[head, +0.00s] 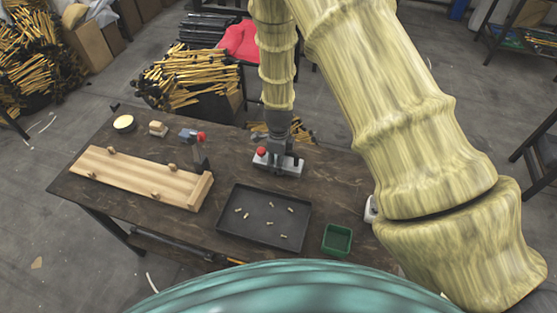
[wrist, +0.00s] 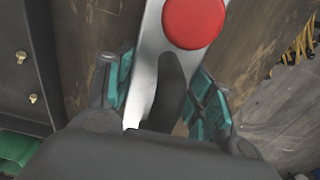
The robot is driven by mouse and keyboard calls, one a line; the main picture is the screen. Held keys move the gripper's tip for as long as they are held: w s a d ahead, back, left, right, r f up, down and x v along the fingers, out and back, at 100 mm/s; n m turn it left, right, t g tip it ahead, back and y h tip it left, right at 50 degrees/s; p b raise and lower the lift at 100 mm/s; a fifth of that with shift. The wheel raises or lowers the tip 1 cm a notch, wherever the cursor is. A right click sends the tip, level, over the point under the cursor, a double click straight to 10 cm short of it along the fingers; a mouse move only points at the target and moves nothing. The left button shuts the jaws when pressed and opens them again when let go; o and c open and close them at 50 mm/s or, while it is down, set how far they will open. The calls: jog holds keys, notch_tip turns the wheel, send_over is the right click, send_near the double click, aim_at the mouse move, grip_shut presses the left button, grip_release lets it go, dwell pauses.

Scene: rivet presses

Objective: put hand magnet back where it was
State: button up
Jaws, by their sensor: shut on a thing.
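The hand magnet (head: 290,168) is a silver bar with a round red knob and a dark handle. In the head view it is at the far side of the table, behind the dark tray. My gripper (head: 280,152) comes down on it from above. In the wrist view, the teal-padded fingers of my gripper (wrist: 165,95) are on either side of the dark handle, and the silver plate of the hand magnet (wrist: 150,55) runs up between them. The gripper is shut on the handle. I cannot tell whether the bar touches the table.
A dark tray (head: 262,238) with several small rivets lies in front. A green bin (head: 337,239) is at right. A wooden board fixture (head: 135,182) lies at left. Behind it are a round tin (head: 123,123), a wooden block (head: 158,128) and a small red-and-blue device (head: 190,135).

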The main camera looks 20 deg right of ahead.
jog(key=shift+f, duration=0.1)
jog(key=o, duration=1.6)
jog(key=shift+c, duration=0.2)
jog(key=shift+r+b, duration=1.35)
jog(key=shift+r, duration=4.75)
